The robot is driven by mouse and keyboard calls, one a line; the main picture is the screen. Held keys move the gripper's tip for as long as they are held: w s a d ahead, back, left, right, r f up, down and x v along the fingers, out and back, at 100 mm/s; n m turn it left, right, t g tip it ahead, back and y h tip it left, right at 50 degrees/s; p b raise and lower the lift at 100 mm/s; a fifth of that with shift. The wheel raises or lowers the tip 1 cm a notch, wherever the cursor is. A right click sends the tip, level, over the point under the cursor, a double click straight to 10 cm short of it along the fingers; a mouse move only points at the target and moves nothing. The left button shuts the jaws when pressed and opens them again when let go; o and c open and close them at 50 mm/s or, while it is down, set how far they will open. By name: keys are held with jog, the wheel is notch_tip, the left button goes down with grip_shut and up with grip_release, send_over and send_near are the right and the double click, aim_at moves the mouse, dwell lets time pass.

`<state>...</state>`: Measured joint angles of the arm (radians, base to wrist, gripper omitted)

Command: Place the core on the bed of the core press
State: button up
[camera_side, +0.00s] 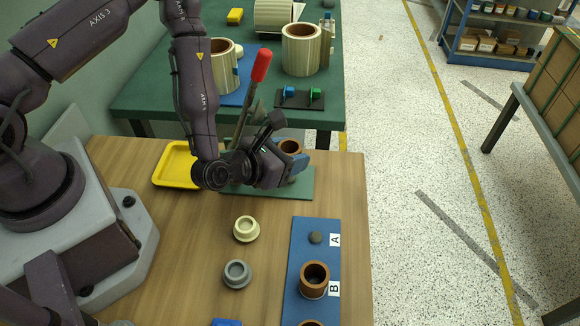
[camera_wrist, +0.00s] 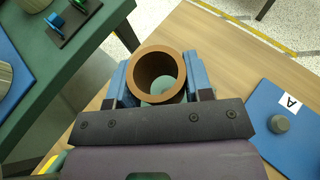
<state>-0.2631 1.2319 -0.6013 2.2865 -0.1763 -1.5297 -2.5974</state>
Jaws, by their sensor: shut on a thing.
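The brown ring-shaped core (camera_wrist: 140,76) is between the blue fingers of my gripper (camera_wrist: 160,82) in the wrist view. In the side view the core (camera_side: 291,147) is partly hidden by my gripper (camera_side: 292,163), which is shut on it. The core press has a green base plate (camera_side: 305,190) and a lever with a red grip (camera_side: 261,65); my wrist hides much of it. A pale green round surface (camera_wrist: 163,86) shows through the core's bore. The core is over the press area. I cannot tell whether it touches the bed.
A blue mat (camera_side: 293,258) has a bare grey peg (camera_side: 315,238) at A and another brown core (camera_side: 314,276) at B. A cream ring part (camera_side: 246,228), a grey ring part (camera_side: 237,273) and a yellow tray (camera_side: 172,166) share the wooden table. A green table (camera_side: 130,97) stands behind.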

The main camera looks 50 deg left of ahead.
jog(key=shift+f, duration=1.9)
jog(key=shift+f, duration=0.1)
jog(key=o, duration=0.9)
jog(key=v, duration=0.7)
jog(key=shift+s+r, duration=0.25)
jog(key=shift+s, duration=0.05)
